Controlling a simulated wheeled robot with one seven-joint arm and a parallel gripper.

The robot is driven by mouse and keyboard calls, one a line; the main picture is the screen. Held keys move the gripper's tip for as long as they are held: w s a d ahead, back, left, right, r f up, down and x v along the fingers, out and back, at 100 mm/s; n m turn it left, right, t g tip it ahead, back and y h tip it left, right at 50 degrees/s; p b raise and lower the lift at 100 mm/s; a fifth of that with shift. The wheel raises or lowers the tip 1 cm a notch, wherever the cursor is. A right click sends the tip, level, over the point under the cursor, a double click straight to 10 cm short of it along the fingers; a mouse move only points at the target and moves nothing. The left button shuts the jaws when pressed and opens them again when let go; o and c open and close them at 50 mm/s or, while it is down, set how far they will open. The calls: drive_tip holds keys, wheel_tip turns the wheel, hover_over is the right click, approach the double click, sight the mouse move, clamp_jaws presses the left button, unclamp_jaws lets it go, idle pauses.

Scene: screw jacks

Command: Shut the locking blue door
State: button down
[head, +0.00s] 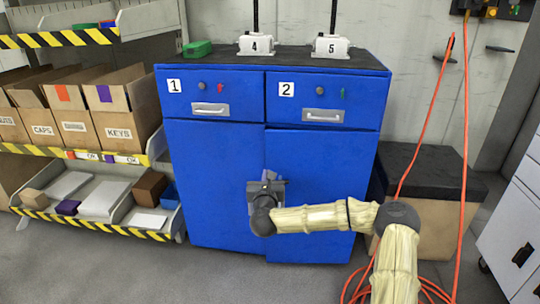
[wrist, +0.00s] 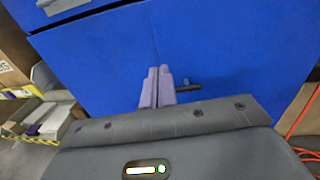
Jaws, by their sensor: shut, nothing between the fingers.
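A blue cabinet has two lower doors, the left door (head: 212,180) and the right door (head: 325,170). The right door also shows in the wrist view (wrist: 225,55). It looks nearly flush, but its lower edge sits a little lower in the picture than the left door's, so I cannot tell if it is fully shut. A dark handle (wrist: 188,87) sticks out from it near the seam. My gripper (head: 270,178) is in front of the seam between the doors. Its purple fingers (wrist: 157,85) are shut and empty, just left of the handle; contact with the door is unclear.
Drawers 1 (head: 212,92) and 2 (head: 322,100) above the doors are shut. A shelf rack with cardboard boxes (head: 120,110) stands left. A black-topped box (head: 428,180) and orange cables (head: 464,170) are at the right. Grey floor (head: 130,270) is clear in front.

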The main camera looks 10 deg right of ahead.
drive_tip(key=b, duration=0.4)
approach(269, 149)
drive_tip(key=w, duration=0.4)
drive_tip(key=w+d, duration=0.1)
drive_tip(key=w, duration=0.1)
drive_tip(key=shift+w, duration=0.35)
idle(0.3)
